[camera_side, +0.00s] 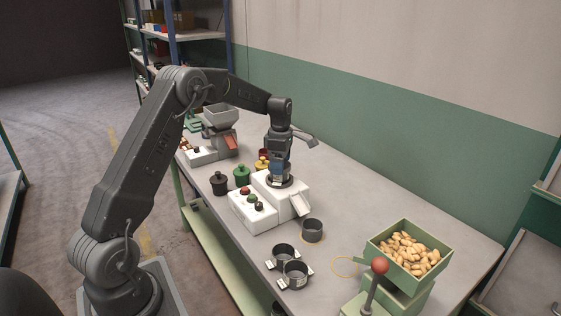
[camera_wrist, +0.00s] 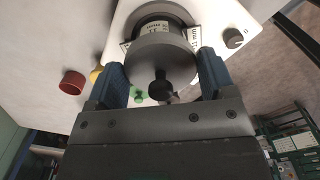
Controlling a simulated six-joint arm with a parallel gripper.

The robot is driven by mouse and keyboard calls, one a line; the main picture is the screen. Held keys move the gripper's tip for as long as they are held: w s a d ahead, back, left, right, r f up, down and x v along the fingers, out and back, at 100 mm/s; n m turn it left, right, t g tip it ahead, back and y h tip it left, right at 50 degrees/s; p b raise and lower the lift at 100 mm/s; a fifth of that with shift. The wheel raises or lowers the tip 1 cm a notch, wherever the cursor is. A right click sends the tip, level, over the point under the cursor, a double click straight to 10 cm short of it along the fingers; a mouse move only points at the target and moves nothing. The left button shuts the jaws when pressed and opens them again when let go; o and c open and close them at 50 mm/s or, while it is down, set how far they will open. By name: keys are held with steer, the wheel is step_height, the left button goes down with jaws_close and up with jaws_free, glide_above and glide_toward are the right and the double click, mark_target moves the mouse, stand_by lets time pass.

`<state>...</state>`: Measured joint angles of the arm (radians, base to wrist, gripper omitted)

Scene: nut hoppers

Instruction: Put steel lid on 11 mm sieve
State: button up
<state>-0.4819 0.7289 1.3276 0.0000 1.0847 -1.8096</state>
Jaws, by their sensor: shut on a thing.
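In the wrist view, the grey steel lid (camera_wrist: 166,62) with a black knob sits between the two blue fingers of my gripper (camera_wrist: 160,78), which is shut on it. Directly beyond the lid is the 11 mm sieve (camera_wrist: 154,28), its label tag (camera_wrist: 194,38) partly visible at the right. The lid covers much of the sieve, and I cannot tell whether they touch. In the side view, my gripper (camera_side: 280,168) points down over the white machine (camera_side: 262,205), where the dark sieve rim (camera_side: 281,183) shows below the fingers. The lid is hard to make out there.
Black (camera_side: 219,184) and green (camera_side: 242,177) knobbed pots stand left of the machine. Two labelled sieves (camera_side: 284,254) (camera_side: 294,274) and a grey ring (camera_side: 312,230) stand in front. A green tray of nuts (camera_side: 386,257) and a red-knobbed lever (camera_side: 379,266) are at right.

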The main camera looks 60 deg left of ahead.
steer(key=shift+f, duration=0.4)
stand_by(0.7)
steer(key=o, duration=0.9)
steer(key=shift+r, duration=3.5)
